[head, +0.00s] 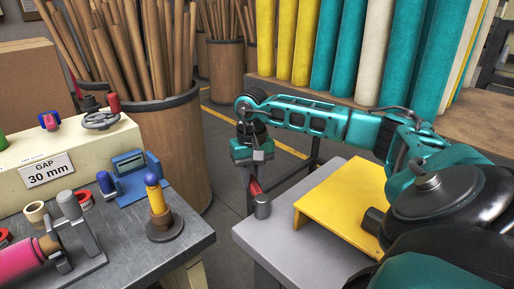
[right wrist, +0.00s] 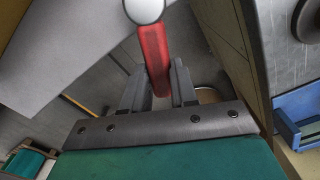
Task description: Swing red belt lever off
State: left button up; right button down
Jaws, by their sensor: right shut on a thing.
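A red lever (head: 256,188) shows at the left corner of the grey table, beside a short grey metal cylinder (head: 262,208). My right gripper (head: 254,180) points down there and is shut on the red lever. In the right wrist view, the red lever (right wrist: 154,58) runs between the two fingers (right wrist: 158,88). Its far end meets a pale round cap (right wrist: 145,10). Whether the lever is joined to the cylinder is hard to tell. My left gripper is not in view.
A yellow angled plate (head: 340,205) lies on the grey table (head: 290,250). A workbench (head: 190,238) at left carries a post with a yellow and blue top (head: 156,195) and a cream machine marked GAP 30 mm (head: 95,150). A barrel of wooden rods (head: 165,140) stands behind.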

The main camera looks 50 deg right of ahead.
jog(key=shift+w+a+n, duration=0.15)
jog(key=shift+a+n, duration=0.1)
jog(key=shift+n, duration=0.25)
jog(key=c, duration=0.9)
grip_release()
jog(key=shift+r, duration=0.1)
notch_tip(320, 180, up, 13)
jog(key=shift+f+p, duration=0.1)
jog(key=shift+p, duration=0.5)
jog(key=shift+a+f, duration=0.1)
